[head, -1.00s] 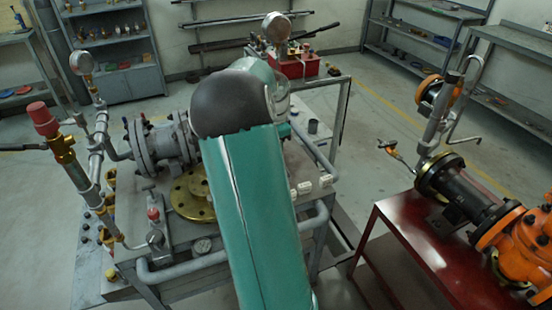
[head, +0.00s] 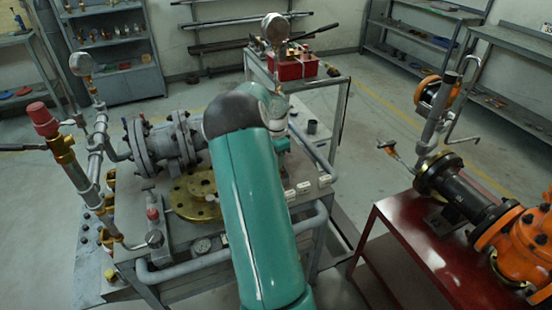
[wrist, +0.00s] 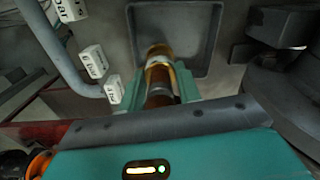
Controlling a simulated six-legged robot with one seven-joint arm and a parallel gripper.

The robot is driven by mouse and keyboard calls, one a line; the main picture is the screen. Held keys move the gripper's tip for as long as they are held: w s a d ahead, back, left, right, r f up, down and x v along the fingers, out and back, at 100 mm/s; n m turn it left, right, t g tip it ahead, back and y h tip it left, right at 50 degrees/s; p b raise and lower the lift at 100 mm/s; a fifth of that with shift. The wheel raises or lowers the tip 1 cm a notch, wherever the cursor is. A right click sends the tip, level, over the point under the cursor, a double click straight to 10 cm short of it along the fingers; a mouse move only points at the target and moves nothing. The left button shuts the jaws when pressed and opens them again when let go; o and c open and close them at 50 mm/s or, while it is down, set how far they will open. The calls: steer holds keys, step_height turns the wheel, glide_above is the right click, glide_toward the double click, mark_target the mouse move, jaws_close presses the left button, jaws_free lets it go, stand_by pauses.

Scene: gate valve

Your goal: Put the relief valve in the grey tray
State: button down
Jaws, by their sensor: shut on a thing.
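My gripper (wrist: 162,90) is shut on a brass, cylindrical part, the relief valve (wrist: 158,58), in the wrist view. Its green fingers are on both sides of the valve's darker brown section, and the brass end points away from me. The grey tray (wrist: 195,62) is a square, shallow tray beyond the fingers. The brass end overlaps the tray's near and middle part in the picture; I cannot tell whether it touches the floor of the tray. In the head view my arm hides the gripper, the held valve and the tray.
A red-capped brass valve (head: 62,150) stands on the pipework at left. A grey flanged valve body (head: 160,145) and a brass flange (head: 195,195) are on the bench. A red table (head: 420,250) stands at right.

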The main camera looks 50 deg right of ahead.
steer(key=shift+f, duration=0.1)
steer(key=c, duration=1)
jaws_free()
step_height(320, 180, up, 12)
steer(key=shift+r, duration=0.1)
steer(key=shift+w+a+r, duration=0.15)
steer(key=shift+a, duration=0.05)
steer(key=a+r+n+t, duration=0.1)
steer(key=a+r+n, duration=0.3)
steer(key=a, duration=0.6)
steer(key=a+r+n+t, duration=0.1)
steer(key=a+r+n, duration=0.25)
steer(key=a, duration=0.55)
steer(key=a+r+n+t, duration=0.1)
steer(key=a+r+n, duration=0.3)
steer(key=a, duration=0.6)
steer(key=s+a+n+t, duration=0.1)
steer(key=s+a+n, duration=0.4)
steer(key=a, duration=0.4)
steer(key=s+a+f+n+t, duration=0.1)
steer(key=s+a+n, duration=0.5)
steer(key=s+a, duration=0.2)
steer(key=shift+a+f+t, duration=0.2)
steer(key=shift+a+t, duration=0.1)
steer(key=shift+a, duration=0.95)
